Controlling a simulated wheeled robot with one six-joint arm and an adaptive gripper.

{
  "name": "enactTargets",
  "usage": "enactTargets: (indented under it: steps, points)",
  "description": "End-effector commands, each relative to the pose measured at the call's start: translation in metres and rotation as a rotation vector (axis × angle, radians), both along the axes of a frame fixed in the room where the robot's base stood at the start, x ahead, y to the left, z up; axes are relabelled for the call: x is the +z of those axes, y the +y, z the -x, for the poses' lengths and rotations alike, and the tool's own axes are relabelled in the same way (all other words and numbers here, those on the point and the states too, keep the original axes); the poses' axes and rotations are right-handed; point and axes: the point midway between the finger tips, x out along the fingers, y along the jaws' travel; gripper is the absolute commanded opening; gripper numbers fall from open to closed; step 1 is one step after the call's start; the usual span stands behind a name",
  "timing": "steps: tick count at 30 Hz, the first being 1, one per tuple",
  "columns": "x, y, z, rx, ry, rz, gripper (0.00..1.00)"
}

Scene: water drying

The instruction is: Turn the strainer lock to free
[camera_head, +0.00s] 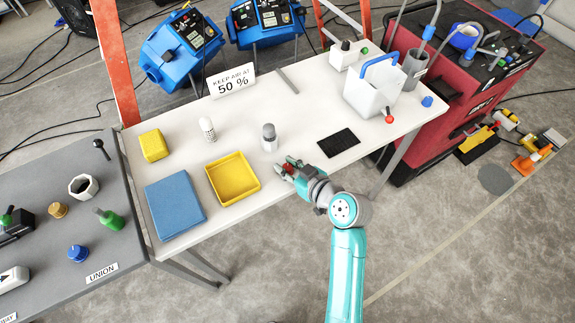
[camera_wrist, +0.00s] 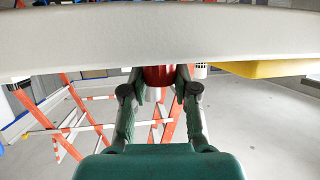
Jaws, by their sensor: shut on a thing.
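My gripper (camera_head: 288,167) is at the front edge of the white table (camera_head: 310,162), between the yellow tray and the black mat. It is shut on a red round piece (camera_wrist: 158,76), which sits between the fingers in the wrist view, where my gripper (camera_wrist: 158,92) shows from behind. I cannot tell for certain that this piece is the strainer lock, nor how it is turned. A red-tipped lever (camera_head: 389,118) stands on the side of the white box (camera_head: 370,95) with the blue handle, apart from my gripper.
A grey-capped bottle (camera_head: 269,138) stands just behind my gripper. The yellow tray (camera_head: 232,178) and a blue cloth (camera_head: 174,203) lie to the left. A black mat (camera_head: 338,142) lies to the right. The red cart (camera_head: 470,90) stands beyond the table's right end.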

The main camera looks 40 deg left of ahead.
Motion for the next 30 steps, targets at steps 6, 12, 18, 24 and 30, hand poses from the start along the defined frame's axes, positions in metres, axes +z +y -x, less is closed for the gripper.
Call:
enactTargets:
  steps: [6,12,18,24,30]
  points:
    - [0.0002,-0.0002,-0.0023,0.204,0.001,0.001,0.0]
    - [0.0002,0.0001,-0.0019,0.373,0.0,0.001,0.0]
    - [-0.0002,0.0001,-0.001,0.503,0.001,0.002,0.0]
    - [-0.0007,0.0,-0.0008,0.582,0.0,0.003,0.0]
    - [-0.0014,-0.0003,0.0,0.619,0.002,0.003,0.0]
